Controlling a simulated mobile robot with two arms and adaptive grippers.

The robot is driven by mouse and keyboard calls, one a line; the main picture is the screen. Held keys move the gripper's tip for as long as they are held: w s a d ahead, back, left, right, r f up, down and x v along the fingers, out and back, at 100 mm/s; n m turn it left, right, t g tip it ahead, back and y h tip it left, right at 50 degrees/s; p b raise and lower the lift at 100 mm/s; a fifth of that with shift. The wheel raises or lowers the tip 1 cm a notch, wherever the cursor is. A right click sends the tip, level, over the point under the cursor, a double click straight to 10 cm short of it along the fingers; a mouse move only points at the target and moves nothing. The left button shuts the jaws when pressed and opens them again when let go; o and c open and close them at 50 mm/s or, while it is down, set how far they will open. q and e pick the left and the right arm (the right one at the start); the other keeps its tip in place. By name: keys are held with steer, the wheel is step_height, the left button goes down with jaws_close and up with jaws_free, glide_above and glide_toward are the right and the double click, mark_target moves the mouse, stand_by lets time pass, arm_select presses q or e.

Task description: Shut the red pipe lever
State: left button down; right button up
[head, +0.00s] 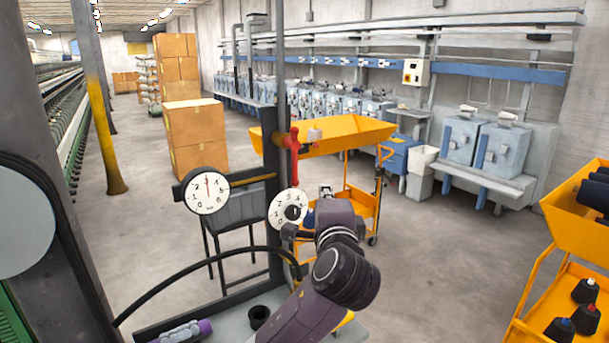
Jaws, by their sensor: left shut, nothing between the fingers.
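The red pipe lever (293,153) is near the middle of the head view. It stands roughly upright beside a dark post, on the line of a thin vertical grey pipe (281,65). My left arm comes up from the bottom of the picture. My left gripper (325,190) is small and partly hidden by my own wrist. It is shut and empty, below and to the right of the lever, with a gap between them in the picture. I cannot tell the gap in depth. My right gripper is out of view.
Two white dials, a left one (207,191) and a right one (287,208), hang near the lever. A yellow cart (350,133) stands behind. A black cable (180,279) arcs below the dials. A second yellow cart (567,235) with spools is at right. Open floor lies between the carts.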

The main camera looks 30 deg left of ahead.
arm_select(q)
steer(key=shift+r, duration=0.45)
steer(key=shift+a, duration=0.1)
steer(key=w+a+p, duration=0.4)
steer(key=a+p, duration=0.3)
steer(key=a, duration=0.1)
steer(key=shift+w, duration=0.3)
steer(key=shift+w, duration=0.15)
steer(key=shift+a+f, duration=0.1)
